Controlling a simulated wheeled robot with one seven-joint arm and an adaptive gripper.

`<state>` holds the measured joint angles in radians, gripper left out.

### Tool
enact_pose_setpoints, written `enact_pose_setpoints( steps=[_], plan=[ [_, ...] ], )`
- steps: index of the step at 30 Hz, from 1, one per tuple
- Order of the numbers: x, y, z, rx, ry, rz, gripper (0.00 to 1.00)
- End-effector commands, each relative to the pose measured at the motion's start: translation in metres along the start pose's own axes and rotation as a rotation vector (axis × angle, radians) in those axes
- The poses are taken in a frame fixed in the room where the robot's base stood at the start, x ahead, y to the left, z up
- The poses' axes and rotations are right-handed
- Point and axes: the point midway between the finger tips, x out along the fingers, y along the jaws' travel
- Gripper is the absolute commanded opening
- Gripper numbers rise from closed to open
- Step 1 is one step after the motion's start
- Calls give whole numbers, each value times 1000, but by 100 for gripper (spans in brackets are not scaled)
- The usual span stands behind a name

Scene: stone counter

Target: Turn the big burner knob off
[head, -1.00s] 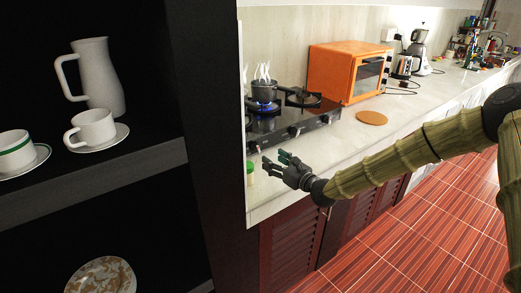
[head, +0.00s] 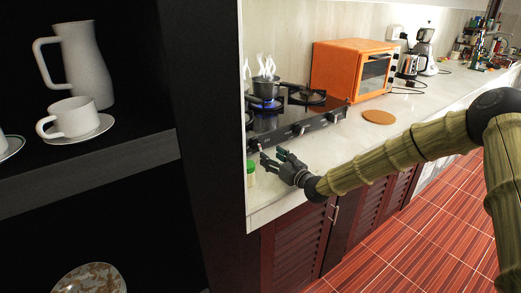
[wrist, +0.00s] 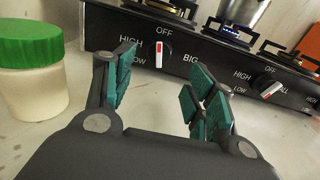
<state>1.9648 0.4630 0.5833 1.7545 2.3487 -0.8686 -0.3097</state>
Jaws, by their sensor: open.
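The big burner knob (wrist: 159,52) is on the black stove front in the wrist view, with BIG printed to its right. Its red-and-white bar stands about upright, in line with the OFF mark above it. My gripper (wrist: 160,92) is open and empty, with its teal-padded fingers spread below and to either side of the knob, apart from it. In the head view my gripper (head: 271,155) is just in front of the left end of the stove (head: 290,125). A second knob (wrist: 270,88) to the right has its bar tilted.
A jar with a green lid (wrist: 30,70) stands close left of my gripper. A steaming pot (head: 266,88) sits over a blue flame. An orange oven (head: 350,70) and a round brown mat (head: 379,117) are to the right. A dark shelf (head: 95,170) stands at the left.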

Motion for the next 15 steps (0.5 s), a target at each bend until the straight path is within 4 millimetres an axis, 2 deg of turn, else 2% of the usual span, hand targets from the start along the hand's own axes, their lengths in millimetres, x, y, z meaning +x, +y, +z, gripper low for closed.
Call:
enact_pose_setpoints(
  steps=[3,9,15],
  plan=[
    [22,2,2,-2,-2,2,56],
    [52,3,1,-2,-1,3,56],
    [70,4,0,0,-1,5,56]
  ],
)
